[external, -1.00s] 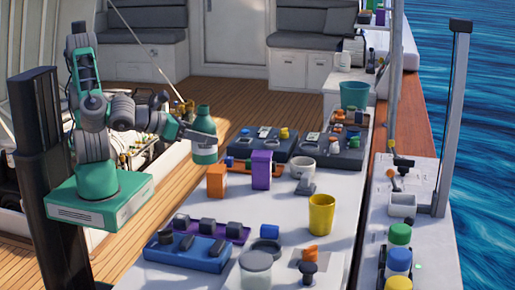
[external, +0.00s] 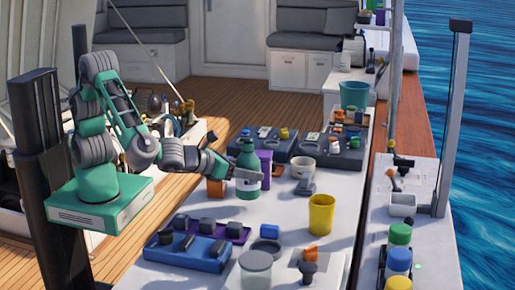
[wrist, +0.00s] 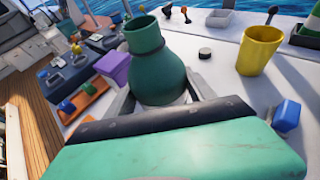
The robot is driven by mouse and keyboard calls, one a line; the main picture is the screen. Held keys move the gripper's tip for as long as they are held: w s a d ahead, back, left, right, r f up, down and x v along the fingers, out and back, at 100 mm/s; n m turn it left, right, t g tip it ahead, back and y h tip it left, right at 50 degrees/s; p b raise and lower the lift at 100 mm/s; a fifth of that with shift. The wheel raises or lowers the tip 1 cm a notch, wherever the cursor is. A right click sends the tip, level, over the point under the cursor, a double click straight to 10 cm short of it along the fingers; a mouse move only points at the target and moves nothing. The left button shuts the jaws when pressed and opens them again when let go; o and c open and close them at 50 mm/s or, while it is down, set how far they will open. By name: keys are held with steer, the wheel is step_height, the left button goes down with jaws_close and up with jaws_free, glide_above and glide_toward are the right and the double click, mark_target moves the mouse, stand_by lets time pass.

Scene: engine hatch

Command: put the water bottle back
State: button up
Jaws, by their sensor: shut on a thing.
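The water bottle (external: 248,178) is green with a pale band around its lower part. My gripper (external: 246,178) is shut on it and holds it upright over the white table, in front of the purple block (external: 265,168). I cannot tell whether its base touches the table. In the wrist view the bottle's green neck and shoulder (wrist: 155,65) stand between my fingers; its lower part is hidden by my gripper.
An orange block (external: 216,188) stands just left of the bottle. A blue tray (external: 187,250) and a grey-lidded jar (external: 255,270) are in front. Bare table lies between the bottle and the yellow cup.

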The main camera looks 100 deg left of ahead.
mark_target(248, 182)
steer(key=shift+w+f, duration=0.2)
steer(key=shift+f, duration=1.55)
steer(key=o, duration=1.7)
steer(key=shift+f, duration=0.15)
steer(key=shift+s+d+r, duration=0.1)
steer(key=shift+r, duration=0.1)
steer(key=v, duration=1.1)
steer(key=shift+s+d+r, duration=0.2)
steer(key=shift+s, duration=0.05)
